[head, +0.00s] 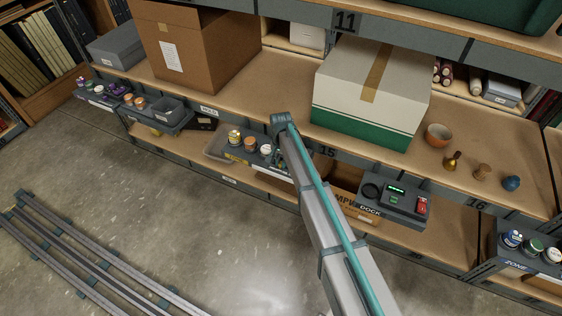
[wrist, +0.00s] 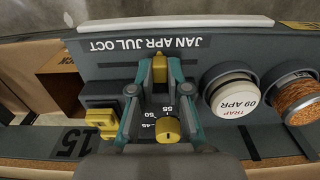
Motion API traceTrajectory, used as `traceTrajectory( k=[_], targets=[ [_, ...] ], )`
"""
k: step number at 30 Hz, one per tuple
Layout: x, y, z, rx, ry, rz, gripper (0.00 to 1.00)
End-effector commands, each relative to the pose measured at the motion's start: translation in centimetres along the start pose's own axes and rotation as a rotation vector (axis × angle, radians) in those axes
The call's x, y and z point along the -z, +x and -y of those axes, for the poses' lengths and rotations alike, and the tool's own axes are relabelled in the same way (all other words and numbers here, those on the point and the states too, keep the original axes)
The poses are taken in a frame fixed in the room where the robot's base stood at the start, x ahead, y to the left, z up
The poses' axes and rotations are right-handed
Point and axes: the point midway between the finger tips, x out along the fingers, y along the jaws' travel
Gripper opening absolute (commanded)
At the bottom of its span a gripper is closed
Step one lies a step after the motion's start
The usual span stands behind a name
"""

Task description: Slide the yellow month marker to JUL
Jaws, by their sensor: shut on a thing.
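The yellow month marker (wrist: 160,68) stands between the two teal-edged fingers of my gripper (wrist: 159,75) in the wrist view. My gripper is shut on it. The month strip (wrist: 190,42), lettered JAN, APR, JUL and OCT, runs just beyond the marker. The marker sits near the middle of the lettering, around APR and JUL; I cannot tell exactly which month it points at. In the head view my arm hides the marker and my fingers at the shelf edge.
A yellow dial knob (wrist: 168,128) lies just below the fingers. Yellow switch blocks (wrist: 100,117) are to their left. A white-lidded jar (wrist: 236,100) and an orange-filled jar (wrist: 293,95) stand close on the right. A green-and-white box (head: 365,95) stands on the shelf above.

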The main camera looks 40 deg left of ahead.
Motion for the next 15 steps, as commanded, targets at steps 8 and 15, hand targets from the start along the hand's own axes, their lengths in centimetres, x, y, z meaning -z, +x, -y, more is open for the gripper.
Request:
traceTrajectory(
  k=[8,15],
  targets=[
    [-0.1,0.1,-2.9,0.000,0.001,-0.001,0.00],
    [0.0,0.0,-3.0,0.000,0.000,-0.001,0.00]
  ],
)
